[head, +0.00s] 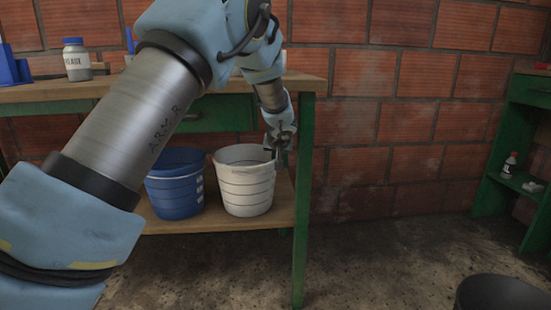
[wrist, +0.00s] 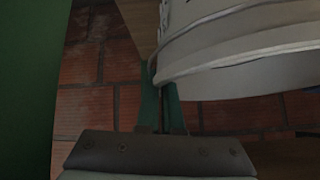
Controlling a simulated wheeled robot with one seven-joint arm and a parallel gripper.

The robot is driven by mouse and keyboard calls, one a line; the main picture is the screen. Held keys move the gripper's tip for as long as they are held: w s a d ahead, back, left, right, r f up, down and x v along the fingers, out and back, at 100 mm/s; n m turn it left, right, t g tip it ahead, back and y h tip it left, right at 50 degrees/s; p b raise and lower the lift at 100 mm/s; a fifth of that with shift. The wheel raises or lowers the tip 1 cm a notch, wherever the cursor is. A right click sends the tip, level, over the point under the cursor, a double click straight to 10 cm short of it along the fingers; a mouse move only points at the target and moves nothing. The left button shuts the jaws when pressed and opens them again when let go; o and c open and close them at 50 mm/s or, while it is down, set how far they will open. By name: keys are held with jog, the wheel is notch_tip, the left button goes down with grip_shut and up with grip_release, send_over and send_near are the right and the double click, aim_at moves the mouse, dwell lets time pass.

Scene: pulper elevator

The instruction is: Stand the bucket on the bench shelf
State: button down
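The white bucket (head: 246,188) is upright at the right end of the bench's lower shelf (head: 285,205). Its base looks level with the shelf boards; I cannot tell whether it bears fully on them. My gripper (head: 277,152) is at the bucket's right rim, pointing down. In the wrist view the bucket (wrist: 235,50) fills the upper right. The narrow fingers of my gripper (wrist: 160,95) are close together at the rim's edge and look shut on it; the tips are partly hidden.
A blue bucket (head: 176,190) stands just left of the white one. A green bench leg (head: 304,190) is close to the right. A white bottle (head: 76,60) stands on the bench top. A dark round container (head: 500,293) is at the lower right. The floor between is clear.

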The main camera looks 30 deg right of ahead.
jog(key=c, duration=1.1)
grip_release()
jog(key=v, duration=1.2)
jog(key=shift+p, duration=0.3)
